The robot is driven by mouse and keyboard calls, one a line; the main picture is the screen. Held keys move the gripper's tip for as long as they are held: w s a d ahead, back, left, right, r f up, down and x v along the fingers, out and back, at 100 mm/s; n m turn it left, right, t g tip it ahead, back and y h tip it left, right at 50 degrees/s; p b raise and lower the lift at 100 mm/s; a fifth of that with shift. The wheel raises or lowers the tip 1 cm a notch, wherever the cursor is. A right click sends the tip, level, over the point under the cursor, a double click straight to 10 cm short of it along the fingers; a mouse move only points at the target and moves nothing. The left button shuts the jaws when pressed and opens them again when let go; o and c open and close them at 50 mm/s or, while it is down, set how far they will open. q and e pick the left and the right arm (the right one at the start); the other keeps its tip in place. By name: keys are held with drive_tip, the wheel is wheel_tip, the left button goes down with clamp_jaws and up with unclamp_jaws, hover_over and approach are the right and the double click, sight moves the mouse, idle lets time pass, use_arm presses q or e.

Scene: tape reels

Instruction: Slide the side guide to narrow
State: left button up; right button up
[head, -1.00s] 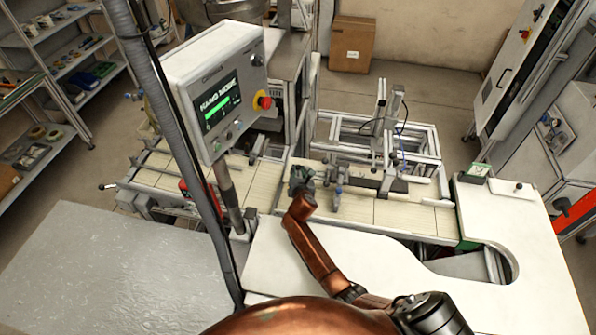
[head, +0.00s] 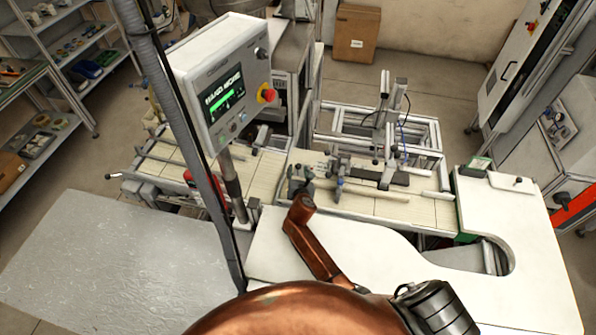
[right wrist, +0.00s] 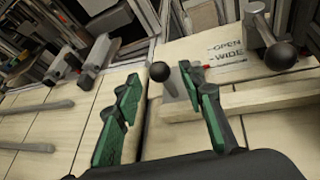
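The side guide is a pale rail (right wrist: 265,97) along the conveyor bed (head: 375,208). In the right wrist view a black ball knob (right wrist: 160,72) on a grey block shows between my right gripper's fingertips (right wrist: 161,80). The two green-padded fingers are apart, and I see no clear contact with the knob. A scale plate (right wrist: 228,53) behind reads "OPEN" and "WIDE", with a small red pointer near "WIDE". In the head view my right gripper (head: 298,184) is over the conveyor's near left part, hiding what lies under it. My left gripper is not in view.
A second black knob (right wrist: 281,56) stands right of the scale. A control panel (head: 222,85) on a post rises left of my right arm. A white table (head: 400,255) lies in front of the conveyor. A metal frame (head: 425,135) stands behind it.

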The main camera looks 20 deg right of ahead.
drive_tip(key=v, duration=1.2)
drive_tip(key=shift+w+f, duration=0.1)
